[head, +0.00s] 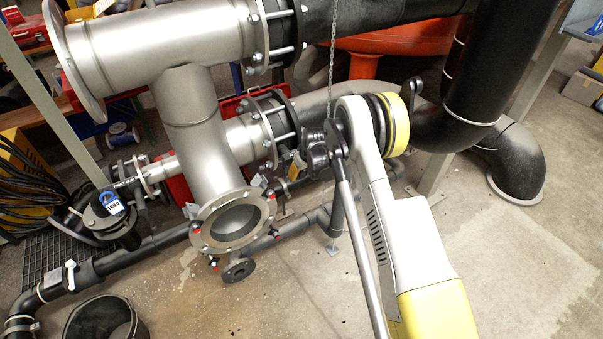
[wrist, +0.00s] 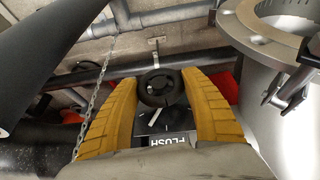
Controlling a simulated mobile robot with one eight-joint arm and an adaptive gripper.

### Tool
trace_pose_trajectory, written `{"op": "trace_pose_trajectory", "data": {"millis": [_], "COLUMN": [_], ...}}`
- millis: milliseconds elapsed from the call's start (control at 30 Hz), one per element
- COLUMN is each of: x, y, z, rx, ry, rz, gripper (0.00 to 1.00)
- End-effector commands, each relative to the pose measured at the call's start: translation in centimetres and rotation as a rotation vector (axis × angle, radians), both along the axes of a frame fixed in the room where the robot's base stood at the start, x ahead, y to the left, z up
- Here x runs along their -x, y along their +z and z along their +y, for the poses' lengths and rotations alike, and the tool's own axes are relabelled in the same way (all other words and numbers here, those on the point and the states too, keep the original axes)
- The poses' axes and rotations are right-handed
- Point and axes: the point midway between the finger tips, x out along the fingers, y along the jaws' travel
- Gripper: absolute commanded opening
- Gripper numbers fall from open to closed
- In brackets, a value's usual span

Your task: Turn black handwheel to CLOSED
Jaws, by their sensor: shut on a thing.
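The black handwheel (wrist: 160,90) is in the middle of the wrist view, a round ring with a dark hub. My gripper (wrist: 159,80) has its two ribbed yellow fingers on either side of the wheel, shut on its rim. Below the wheel in the picture is a dark plate with a small white pointer-like mark and a label (wrist: 168,141) reading FLUSH, upside down. I cannot make out a CLOSED mark. In the head view my arm and the pipes largely hide the gripper, and I cannot make out the wheel there.
A hanging chain (wrist: 96,105) runs close to the left finger in the wrist view. A steel flanged pipe (wrist: 285,35) stands close on the right. In the head view an open steel flange (head: 237,218), a black bucket (head: 105,320) and clear floor (head: 480,270) lie around.

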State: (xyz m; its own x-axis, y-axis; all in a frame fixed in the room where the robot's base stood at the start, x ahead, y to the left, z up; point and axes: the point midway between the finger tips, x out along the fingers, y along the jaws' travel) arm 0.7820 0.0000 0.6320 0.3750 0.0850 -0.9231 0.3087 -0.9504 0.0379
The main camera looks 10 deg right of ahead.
Motion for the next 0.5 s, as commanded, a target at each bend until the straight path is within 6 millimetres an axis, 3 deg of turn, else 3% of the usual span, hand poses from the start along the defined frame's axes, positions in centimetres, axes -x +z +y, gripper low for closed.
{"op": "trace_pose_trajectory", "data": {"millis": [500], "x": [-0.09], "y": [-0.04], "z": [-0.26], "rx": [-0.401], "ry": [-0.002], "rz": [0.129], "gripper": [0.24]}}
